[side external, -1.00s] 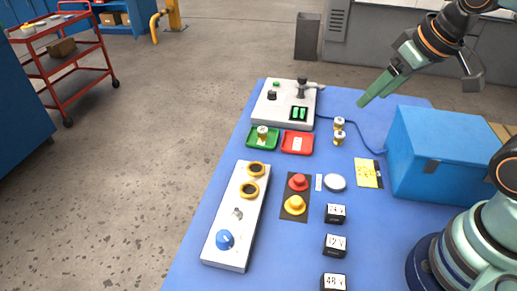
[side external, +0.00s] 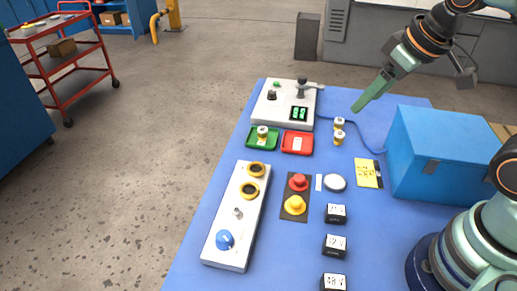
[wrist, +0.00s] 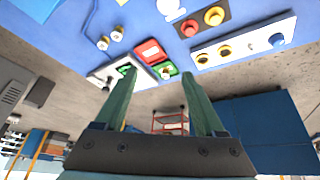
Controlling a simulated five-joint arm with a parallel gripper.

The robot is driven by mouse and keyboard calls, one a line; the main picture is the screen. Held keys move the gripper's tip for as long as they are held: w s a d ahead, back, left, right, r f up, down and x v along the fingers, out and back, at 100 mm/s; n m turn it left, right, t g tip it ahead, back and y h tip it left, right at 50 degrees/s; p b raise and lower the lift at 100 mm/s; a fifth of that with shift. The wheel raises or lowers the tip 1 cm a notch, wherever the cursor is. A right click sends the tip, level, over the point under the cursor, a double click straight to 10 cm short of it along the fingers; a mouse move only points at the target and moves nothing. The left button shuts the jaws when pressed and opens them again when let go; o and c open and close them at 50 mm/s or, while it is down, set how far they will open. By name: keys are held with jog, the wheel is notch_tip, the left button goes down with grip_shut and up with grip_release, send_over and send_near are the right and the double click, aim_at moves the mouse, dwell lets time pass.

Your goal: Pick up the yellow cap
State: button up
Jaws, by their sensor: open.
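The yellow cap (side external: 295,204) is a round knob on a dark plate on the blue table. A red cap (side external: 299,181) sits just behind it on the same plate. In the wrist view the yellow cap (wrist: 214,16) shows near the top edge, beside the red cap (wrist: 189,28). My gripper (side external: 357,107) is above the back of the table, well apart from the yellow cap and behind and right of it. Its two green fingers (wrist: 160,76) are spread in the wrist view with nothing between them.
A white panel (side external: 225,258) with two yellow-black rings and a blue knob lies left of the caps. A blue case (side external: 440,160) stands at the right. Green and red trays (side external: 297,152) sit behind.

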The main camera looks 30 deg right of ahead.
jog(key=w+a+f+n+g, duration=0.2)
jog(key=a+f+n+g, duration=0.1)
jog(key=a+f+n, duration=0.5)
jog(key=n+g, duration=0.2)
jog(key=n, duration=0.6)
send_over(296, 200)
notch_tip(296, 200, down, 4)
jog(key=f, duration=0.6)
jog(key=shift+s+d+f, duration=0.2)
jog(key=shift+s+d, duration=0.15)
jog(key=shift+d, duration=0.05)
jog(key=shift+w+a+f, duration=0.15)
jog(key=shift+w+f, duration=0.05)
jog(key=shift+f, duration=1.15)
jog(key=shift+w+a+f, duration=0.15)
jog(key=shift+f, duration=1.15)
grip_shut()
